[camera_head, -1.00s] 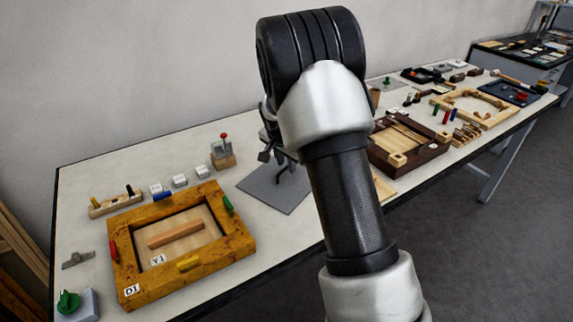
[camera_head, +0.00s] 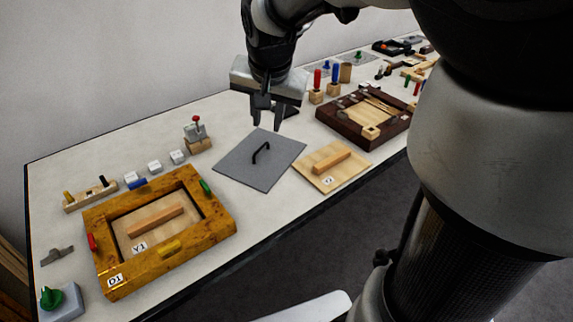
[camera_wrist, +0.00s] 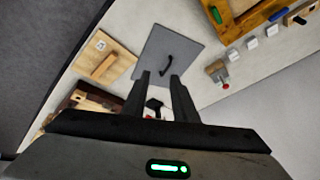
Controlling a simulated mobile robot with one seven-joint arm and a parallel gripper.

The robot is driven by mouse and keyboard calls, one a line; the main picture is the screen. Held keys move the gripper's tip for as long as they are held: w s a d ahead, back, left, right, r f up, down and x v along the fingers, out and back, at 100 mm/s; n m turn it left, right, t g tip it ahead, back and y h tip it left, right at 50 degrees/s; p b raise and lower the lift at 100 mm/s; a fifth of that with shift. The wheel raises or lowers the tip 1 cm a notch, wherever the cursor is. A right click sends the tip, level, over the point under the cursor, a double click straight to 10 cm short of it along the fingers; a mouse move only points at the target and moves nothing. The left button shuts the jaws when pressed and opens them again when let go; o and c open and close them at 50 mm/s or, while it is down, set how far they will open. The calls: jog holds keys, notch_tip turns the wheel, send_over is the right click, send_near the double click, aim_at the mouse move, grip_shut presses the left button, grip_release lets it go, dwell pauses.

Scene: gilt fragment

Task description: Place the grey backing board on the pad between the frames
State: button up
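The grey backing board (camera_head: 238,166) is a flat square with a black bar handle (camera_head: 261,152). It lies flat on the table between the golden-brown frame (camera_head: 112,268) and the dark brown frame (camera_head: 335,126). No separate pad shows; whether one is under the board I cannot tell. My gripper (camera_head: 269,115) is above the table just behind the board, pointing down, its fingers apart with nothing held. The wrist view shows the open gripper (camera_wrist: 160,85) with the board (camera_wrist: 187,40) and its handle (camera_wrist: 167,66) beyond the fingertips, not touched.
A light wooden panel (camera_head: 318,165) with a bar handle lies right of the board. White blocks (camera_head: 154,166) and a red-knobbed block (camera_head: 197,140) stand to the left. Red and blue posts (camera_head: 317,86) stand to the right. The table strip in front of the board is clear.

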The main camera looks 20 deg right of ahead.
jog(key=s+a+r+n, duration=0.2)
jog(key=s+n, duration=0.4)
jog(key=s, duration=1.4)
jog(key=shift+s+n+t+y, duration=0.2)
jog(key=shift+n+t+y, duration=0.1)
